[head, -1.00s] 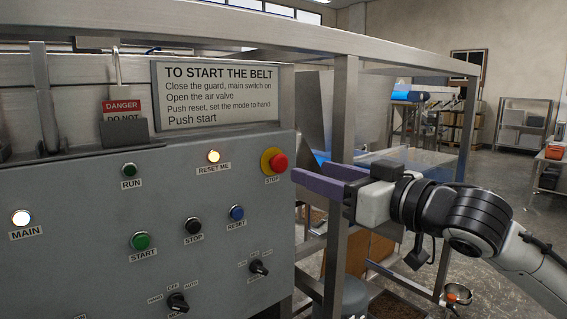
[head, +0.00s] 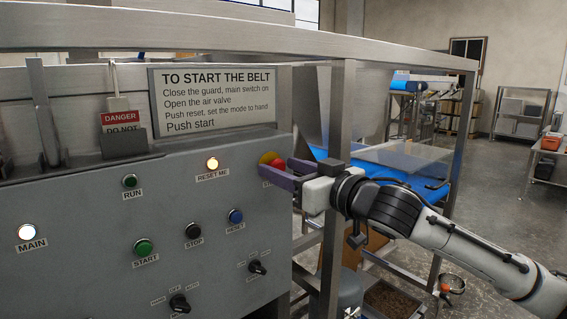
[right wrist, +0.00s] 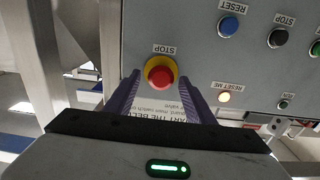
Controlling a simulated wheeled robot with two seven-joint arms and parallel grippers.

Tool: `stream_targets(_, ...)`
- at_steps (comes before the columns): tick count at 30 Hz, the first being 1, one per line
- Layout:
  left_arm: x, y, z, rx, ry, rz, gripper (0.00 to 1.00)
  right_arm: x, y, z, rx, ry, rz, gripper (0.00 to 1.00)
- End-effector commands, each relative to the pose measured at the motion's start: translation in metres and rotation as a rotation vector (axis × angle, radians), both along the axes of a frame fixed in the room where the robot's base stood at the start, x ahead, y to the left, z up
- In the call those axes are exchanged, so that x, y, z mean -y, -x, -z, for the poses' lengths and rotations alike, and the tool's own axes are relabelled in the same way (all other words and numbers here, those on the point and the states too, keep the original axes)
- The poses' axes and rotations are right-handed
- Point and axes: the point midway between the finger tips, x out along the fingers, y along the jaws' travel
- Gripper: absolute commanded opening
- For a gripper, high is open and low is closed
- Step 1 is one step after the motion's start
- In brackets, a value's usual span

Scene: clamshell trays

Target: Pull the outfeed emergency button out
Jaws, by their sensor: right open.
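A red mushroom button (head: 276,161) on a yellow round base sits at the upper right of the grey control panel. Its STOP label is partly covered by my gripper in the head view. My right gripper (head: 281,173), with purple fingers, is open at the button from the right. In the right wrist view, the red button (right wrist: 160,76) appears between and just beyond the tips of the open fingers (right wrist: 158,86). I cannot tell whether a finger touches it. My left gripper is not in view.
The panel (head: 100,225) also carries a lit RESET ME lamp (head: 212,163), a blue RESET button (head: 236,216), a black STOP button (head: 193,230), a green START button (head: 143,247) and mode knobs. A steel frame post (head: 335,200) stands right of the panel, close to my right arm.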

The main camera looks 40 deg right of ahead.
Motion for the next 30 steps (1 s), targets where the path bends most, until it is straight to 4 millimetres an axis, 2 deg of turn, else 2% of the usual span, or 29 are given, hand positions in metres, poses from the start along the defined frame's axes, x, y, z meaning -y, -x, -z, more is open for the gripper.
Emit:
stream_targets(11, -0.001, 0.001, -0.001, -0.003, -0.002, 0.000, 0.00, -0.001, -0.004, 0.000, 0.000, 0.002, -0.001, 0.49)
stream_targets(18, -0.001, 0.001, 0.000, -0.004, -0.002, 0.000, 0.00, -0.001, -0.004, 0.000, 0.000, 0.002, -0.001, 0.09)
stream_targets(20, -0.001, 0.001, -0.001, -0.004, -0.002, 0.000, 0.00, -0.001, -0.004, 0.000, 0.000, 0.002, -0.001, 0.00)
stream_targets(30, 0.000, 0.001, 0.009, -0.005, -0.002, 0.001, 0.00, 0.000, 0.008, 0.002, 0.000, 0.002, -0.002, 0.00)
